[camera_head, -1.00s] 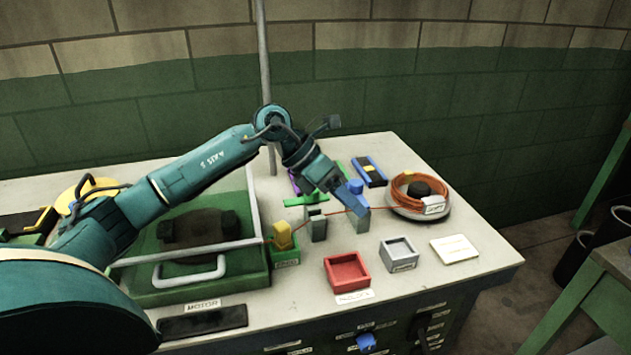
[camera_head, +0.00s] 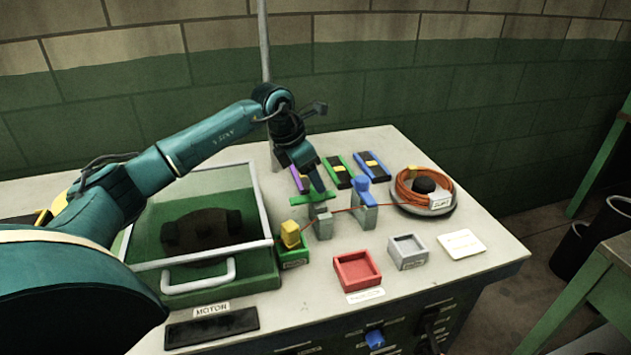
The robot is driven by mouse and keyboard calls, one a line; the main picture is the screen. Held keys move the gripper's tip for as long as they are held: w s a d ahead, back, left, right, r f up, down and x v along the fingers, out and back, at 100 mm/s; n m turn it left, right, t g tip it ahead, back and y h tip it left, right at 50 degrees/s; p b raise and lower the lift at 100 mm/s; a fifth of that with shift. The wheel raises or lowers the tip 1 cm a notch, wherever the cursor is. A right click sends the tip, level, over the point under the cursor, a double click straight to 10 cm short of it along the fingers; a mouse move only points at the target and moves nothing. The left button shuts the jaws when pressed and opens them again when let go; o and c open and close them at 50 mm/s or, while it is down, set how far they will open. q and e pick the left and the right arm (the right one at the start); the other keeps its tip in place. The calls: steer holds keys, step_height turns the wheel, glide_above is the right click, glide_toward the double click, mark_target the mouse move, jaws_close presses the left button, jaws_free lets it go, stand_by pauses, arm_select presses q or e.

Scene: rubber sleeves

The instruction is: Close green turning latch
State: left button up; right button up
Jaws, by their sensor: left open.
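The green turning latch (camera_head: 303,200) is a flat green bar over a grey post (camera_head: 323,226) near the middle of the table. It lies crosswise, pointing left. My left gripper (camera_head: 318,186) points down right at the green bar, its jaws open. The fingers overlap the bar in the picture; I cannot tell whether they touch it. A thin orange cable (camera_head: 340,212) runs by the green post and a second grey post topped by a blue latch (camera_head: 363,190). My right gripper is not in view.
A cable coil (camera_head: 424,192) sits at right. A yellow plug (camera_head: 290,235) stands in a small green box. A red tray (camera_head: 357,270) and a grey tray (camera_head: 407,252) lie in front. A glass-lidded green motor box (camera_head: 215,280) is at left. Green and blue black-topped blocks lie behind.

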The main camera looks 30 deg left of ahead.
mark_target(313, 193)
arm_select(q)
steer(key=shift+x, duration=1.2)
steer(key=shift+w+d+f, duration=0.1)
steer(key=shift+w+f, duration=0.1)
steer(key=shift+f, duration=0.3)
steer(key=c, duration=1)
